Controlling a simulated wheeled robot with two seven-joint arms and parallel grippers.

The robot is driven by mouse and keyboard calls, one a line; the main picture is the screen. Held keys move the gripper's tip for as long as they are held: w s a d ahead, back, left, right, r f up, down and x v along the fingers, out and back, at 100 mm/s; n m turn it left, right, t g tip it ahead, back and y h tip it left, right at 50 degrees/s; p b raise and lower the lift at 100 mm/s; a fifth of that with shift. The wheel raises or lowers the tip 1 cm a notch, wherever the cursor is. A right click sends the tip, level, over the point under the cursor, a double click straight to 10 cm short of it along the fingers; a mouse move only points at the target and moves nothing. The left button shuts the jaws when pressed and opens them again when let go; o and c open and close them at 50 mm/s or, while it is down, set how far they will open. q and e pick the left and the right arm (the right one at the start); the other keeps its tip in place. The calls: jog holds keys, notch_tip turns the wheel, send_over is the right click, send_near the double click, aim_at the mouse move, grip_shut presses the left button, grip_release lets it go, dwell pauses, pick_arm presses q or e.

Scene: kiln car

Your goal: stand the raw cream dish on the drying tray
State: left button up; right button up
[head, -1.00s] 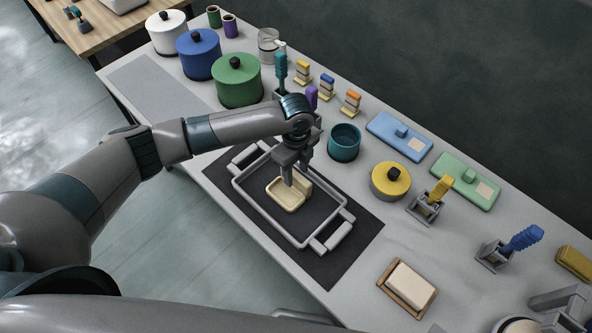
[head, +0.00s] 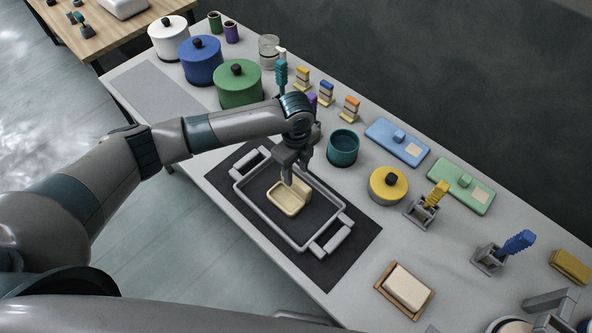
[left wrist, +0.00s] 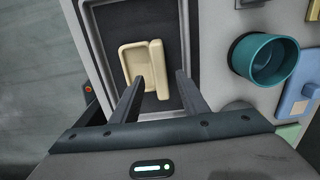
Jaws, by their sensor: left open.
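The cream dish (head: 289,198) has a shallow rimmed part and a taller block along one side. It rests flat on the dark floor of the grey-rimmed drying tray (head: 264,225), inside the rim. My left gripper (head: 292,178) is open and points down just above the taller side of the dish. In the left wrist view the cream dish (left wrist: 134,62) lies beyond the open left gripper (left wrist: 161,77), with its near end between the fingertips and a gap on the right. I cannot tell whether the left finger touches it. My right gripper is not in view.
The drying tray sits on a dark mat (head: 345,258). A teal cup (head: 343,148) and a yellow lidded pot (head: 388,186) stand to its right. A green pot (head: 238,84) stands behind. A white block in a wooden frame (head: 406,288) lies at the front right.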

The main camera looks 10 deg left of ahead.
pick_arm(q)
jog(key=shift+r, duration=1.05)
jog(key=shift+r, duration=0.1)
jog(key=shift+r+b, duration=0.45)
jog(key=shift+r, duration=0.35)
notch_tip(320, 180, up, 16)
jog(key=b, duration=0.5)
jog(key=shift+f, duration=0.15)
